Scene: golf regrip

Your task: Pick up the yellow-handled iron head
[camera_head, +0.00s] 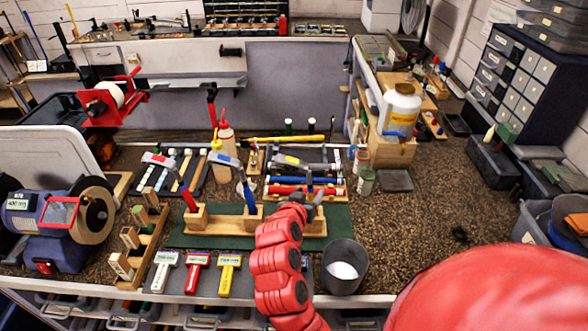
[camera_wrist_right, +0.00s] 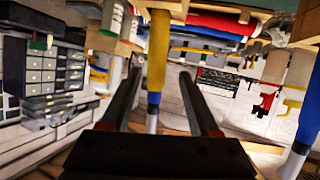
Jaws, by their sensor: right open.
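Several iron heads stand upright on short shafts in a wooden rack (camera_head: 228,225) in the head view. The leftmost (camera_head: 190,196) has a red shaft, the middle one (camera_head: 249,195) a blue shaft. The right one (camera_head: 308,186) shows a blue shaft with a yellow mark by its head. My right gripper (camera_head: 314,200) is beside this right one, partly hidden by my red arm. In the right wrist view the open gripper (camera_wrist_right: 158,76) has a yellow-and-blue shaft (camera_wrist_right: 157,45) showing between its fingers; I cannot tell how deep it sits. My left gripper is out of view.
A grey bucket (camera_head: 345,268) stands right of the rack. A bench grinder (camera_head: 58,215) is at left, squeeze bottles (camera_head: 225,138) behind. The speckled bench top (camera_head: 440,215) is mostly clear at right.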

